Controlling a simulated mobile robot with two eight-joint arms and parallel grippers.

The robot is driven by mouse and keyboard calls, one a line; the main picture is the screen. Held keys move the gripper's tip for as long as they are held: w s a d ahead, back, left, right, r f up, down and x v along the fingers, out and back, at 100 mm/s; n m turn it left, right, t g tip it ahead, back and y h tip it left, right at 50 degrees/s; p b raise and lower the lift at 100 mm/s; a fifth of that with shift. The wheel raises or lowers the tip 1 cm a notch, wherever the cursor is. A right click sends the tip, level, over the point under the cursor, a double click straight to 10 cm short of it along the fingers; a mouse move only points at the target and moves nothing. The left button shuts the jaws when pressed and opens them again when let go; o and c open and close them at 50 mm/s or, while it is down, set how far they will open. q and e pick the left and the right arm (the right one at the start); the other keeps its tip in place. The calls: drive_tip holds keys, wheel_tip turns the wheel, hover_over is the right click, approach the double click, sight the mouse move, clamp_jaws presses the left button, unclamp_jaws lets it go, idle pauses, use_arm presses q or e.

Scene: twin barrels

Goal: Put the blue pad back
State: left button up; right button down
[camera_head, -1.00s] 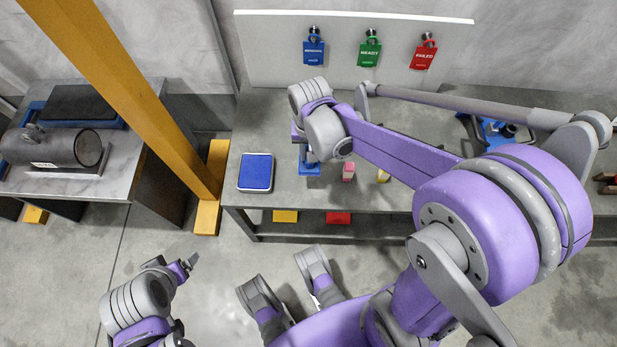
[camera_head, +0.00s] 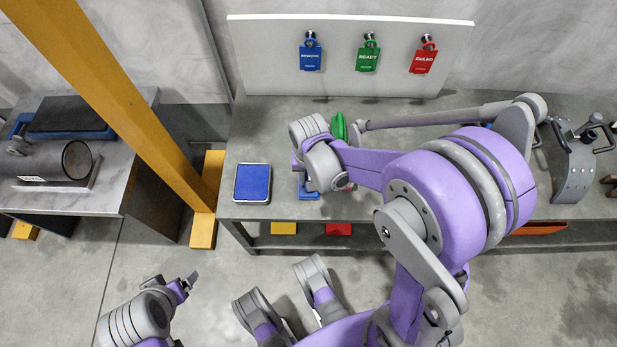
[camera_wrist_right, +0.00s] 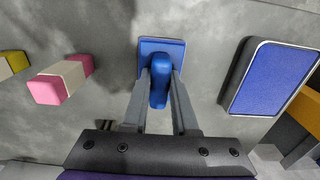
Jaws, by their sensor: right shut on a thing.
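A blue handled pad, with a flat square base (camera_wrist_right: 172,43) and a rounded handle, is between the fingers of my right gripper (camera_wrist_right: 161,80) in the right wrist view. The gripper is shut on the handle. In the head view a small part of the blue base (camera_head: 308,189) shows below my right wrist, near the bench's front edge; whether it touches the bench is unclear. A flat blue rectangle with a silver rim (camera_head: 252,183) lies to its left on the bench and also shows in the wrist view (camera_wrist_right: 274,78). My left gripper (camera_head: 188,283) is low, away from the bench; its opening is unclear.
Pink-ended (camera_wrist_right: 62,80) and yellow (camera_wrist_right: 14,63) blocks lie left of my right gripper in the wrist view. A green object (camera_head: 339,126) stands behind my wrist. Blue, green and red tags hang on a white board (camera_head: 270,60). A yellow post (camera_head: 120,110) stands left of the bench.

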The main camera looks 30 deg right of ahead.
drive_tip(key=shift+f, duration=0.2)
drive_tip(key=c, duration=0.7)
unclamp_jaws()
drive_tip(key=shift+r, duration=0.1)
drive_tip(key=shift+r, duration=0.2)
wheel_tip(320, 180, up, 12)
drive_tip(key=p, duration=0.4)
drive_tip(key=s+a+r+n+t, duration=0.3)
drive_tip(key=s+n, duration=0.3)
drive_tip(key=s, duration=0.5)
drive_tip(key=shift+s+t, duration=0.25)
drive_tip(key=shift+t, duration=0.55)
